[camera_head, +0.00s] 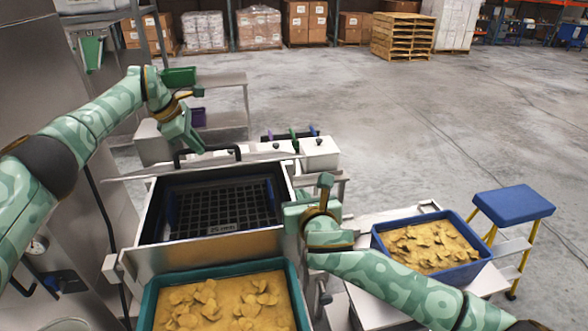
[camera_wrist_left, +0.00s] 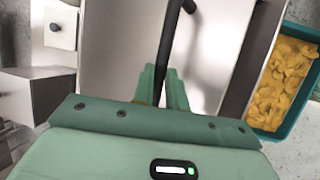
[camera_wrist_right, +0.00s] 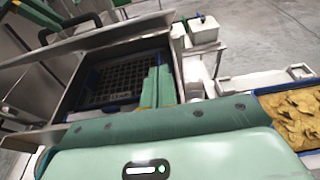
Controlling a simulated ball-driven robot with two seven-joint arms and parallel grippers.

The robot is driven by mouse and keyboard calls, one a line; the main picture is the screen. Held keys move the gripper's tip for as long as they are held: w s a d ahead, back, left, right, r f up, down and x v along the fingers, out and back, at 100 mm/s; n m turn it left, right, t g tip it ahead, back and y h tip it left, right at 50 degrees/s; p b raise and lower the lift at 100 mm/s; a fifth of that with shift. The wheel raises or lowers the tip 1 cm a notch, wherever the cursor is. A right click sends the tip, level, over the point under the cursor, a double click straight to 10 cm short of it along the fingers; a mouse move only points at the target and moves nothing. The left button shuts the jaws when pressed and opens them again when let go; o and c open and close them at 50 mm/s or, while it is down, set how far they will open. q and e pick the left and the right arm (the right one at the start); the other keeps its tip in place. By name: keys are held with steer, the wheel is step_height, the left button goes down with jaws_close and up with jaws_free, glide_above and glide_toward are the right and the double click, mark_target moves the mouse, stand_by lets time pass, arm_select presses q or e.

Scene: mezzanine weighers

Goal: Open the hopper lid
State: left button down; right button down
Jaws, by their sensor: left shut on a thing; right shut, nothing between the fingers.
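The hopper (camera_head: 268,243) is an open metal box with a black grid (camera_head: 225,205) inside. Its lid (camera_head: 150,174) is raised along the far side and shows nearly edge-on in the head view. Its pale face (camera_wrist_left: 215,50) fills much of the left wrist view. My left gripper (camera_head: 196,148) is shut on the lid's black bar handle (camera_head: 237,150), which also runs between the fingers in the left wrist view (camera_wrist_left: 171,35). My right gripper (camera_head: 290,213) is shut and empty by the hopper's right wall; its fingers show in the right wrist view (camera_wrist_right: 155,88).
A teal bin of yellow chips (camera_head: 150,296) stands before the hopper. A blue bin of chips (camera_head: 461,273) is on the right-hand table. A white box (camera_head: 320,155) stands behind the hopper's right corner. A blue-topped step stool (camera_head: 515,204) is at right. Open floor lies beyond.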

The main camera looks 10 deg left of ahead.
mark_target(293, 157)
arm_select(q)
steer(key=shift+a+f, duration=0.2)
steer(key=shift+a, duration=0.05)
arm_select(e)
steer(key=w+a+r, duration=0.1)
steer(key=w+a, duration=0.2)
steer(key=w, duration=0.4)
steer(key=shift+w+a+r, duration=0.25)
steer(key=shift+a+r, duration=0.05)
steer(key=shift+r, duration=0.1)
steer(key=shift+r, duration=0.1)
arm_select(q)
steer(key=shift+d, duration=0.15)
arm_select(e)
steer(key=shift+w+a+r, duration=0.1)
steer(key=shift+w+r, duration=0.2)
steer(key=shift+r, duration=0.3)
steer(key=shift+w+a+r, duration=0.1)
steer(key=shift+w+r, duration=0.2)
steer(key=shift+r, duration=0.3)
arm_select(q)
steer(key=c, duration=1.4)
jaws_free()
steer(key=shift+w+f, duration=0.1)
arm_select(e)
steer(key=shift+w+f, duration=0.1)
arm_select(q)
steer(key=shift+r, duration=0.2)
arm_select(e)
steer(key=shift+f, duration=0.1)
